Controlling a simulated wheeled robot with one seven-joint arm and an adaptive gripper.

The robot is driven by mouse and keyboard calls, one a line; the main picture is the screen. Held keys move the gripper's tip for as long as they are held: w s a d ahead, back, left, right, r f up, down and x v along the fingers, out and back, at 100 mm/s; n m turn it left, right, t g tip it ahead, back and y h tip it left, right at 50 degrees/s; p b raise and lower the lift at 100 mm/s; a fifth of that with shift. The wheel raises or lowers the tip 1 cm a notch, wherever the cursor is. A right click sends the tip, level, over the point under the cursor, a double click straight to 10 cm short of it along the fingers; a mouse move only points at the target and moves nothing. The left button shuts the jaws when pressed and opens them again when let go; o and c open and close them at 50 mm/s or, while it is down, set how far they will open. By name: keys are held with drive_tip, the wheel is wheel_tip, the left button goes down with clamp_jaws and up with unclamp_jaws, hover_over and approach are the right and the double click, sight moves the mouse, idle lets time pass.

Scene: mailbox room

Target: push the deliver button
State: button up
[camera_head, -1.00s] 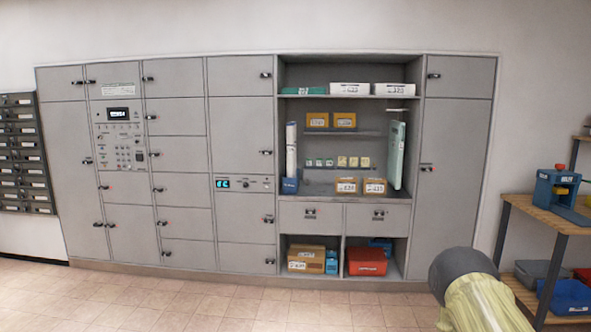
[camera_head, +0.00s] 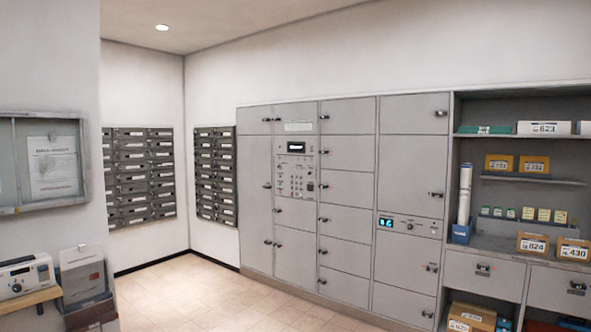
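A grey locker wall (camera_head: 345,165) stands ahead of me. A control panel (camera_head: 297,178) with a small dark display (camera_head: 296,147) and several buttons and keys is set in its left part. A second, narrower panel (camera_head: 409,224) to the right has a lit blue readout (camera_head: 386,222) and small controls. Labels are too small to read, so I cannot tell which control is the deliver button. My gripper is not in view.
Dark mailbox racks (camera_head: 139,175) hang in the left corner. A shelf unit (camera_head: 520,240) with boxes is at right. The tiled floor (camera_head: 190,295) between is clear.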

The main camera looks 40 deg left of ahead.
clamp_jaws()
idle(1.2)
